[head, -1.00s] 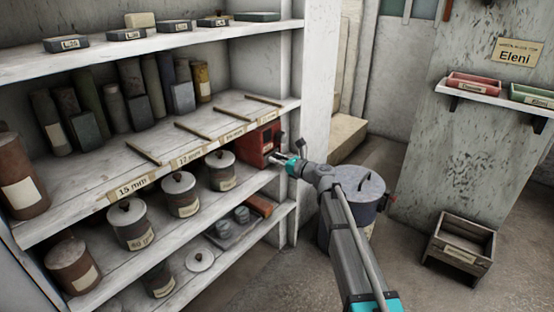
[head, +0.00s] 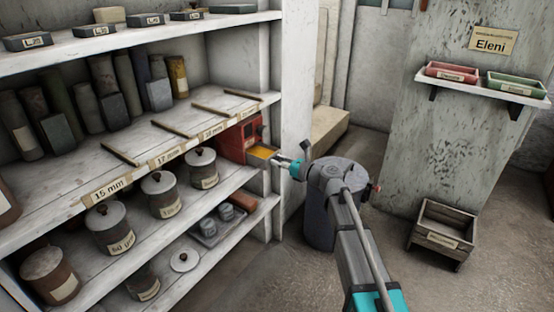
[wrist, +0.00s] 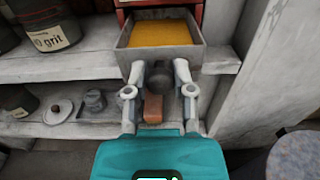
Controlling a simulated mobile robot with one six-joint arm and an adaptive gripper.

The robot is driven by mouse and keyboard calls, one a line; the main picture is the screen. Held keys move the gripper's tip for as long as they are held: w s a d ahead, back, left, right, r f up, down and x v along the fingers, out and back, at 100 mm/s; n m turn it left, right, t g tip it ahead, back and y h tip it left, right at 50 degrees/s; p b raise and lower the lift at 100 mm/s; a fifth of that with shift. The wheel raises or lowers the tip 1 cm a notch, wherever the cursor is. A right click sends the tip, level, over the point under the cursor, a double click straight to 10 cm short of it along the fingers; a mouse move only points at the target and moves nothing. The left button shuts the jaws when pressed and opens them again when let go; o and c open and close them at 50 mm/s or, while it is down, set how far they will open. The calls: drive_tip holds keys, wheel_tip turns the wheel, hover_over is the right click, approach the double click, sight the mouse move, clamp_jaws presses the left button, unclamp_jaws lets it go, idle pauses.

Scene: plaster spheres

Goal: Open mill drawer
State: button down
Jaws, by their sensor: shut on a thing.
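The red mill (head: 240,136) stands on the shelf at its right end, against the upright. Its drawer (head: 264,155) is pulled out and holds yellow-orange powder. In the wrist view the grey metal drawer (wrist: 124,42) sticks out from under the red mill body (wrist: 195,8), with the powder (wrist: 160,33) across its inside. My gripper (wrist: 160,68) is shut on the drawer's dark round knob (wrist: 160,77) at the drawer's front. In the head view my gripper (head: 281,161) is at the drawer's front end.
Lidded tins (head: 158,193) stand on the shelf to the left. A large grey bin (head: 322,225) stands on the floor beneath my arm. A wooden crate (head: 440,232) is on the floor at right. A wall shelf (head: 484,89) holds red and green trays.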

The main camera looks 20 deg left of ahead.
drive_tip(key=shift+c, duration=2.3)
unclamp_jaws()
drive_tip(key=shift+d, duration=0.1)
drive_tip(key=v, duration=1.1)
drive_tip(key=shift+d, duration=0.35)
drive_tip(key=shift+s, duration=0.1)
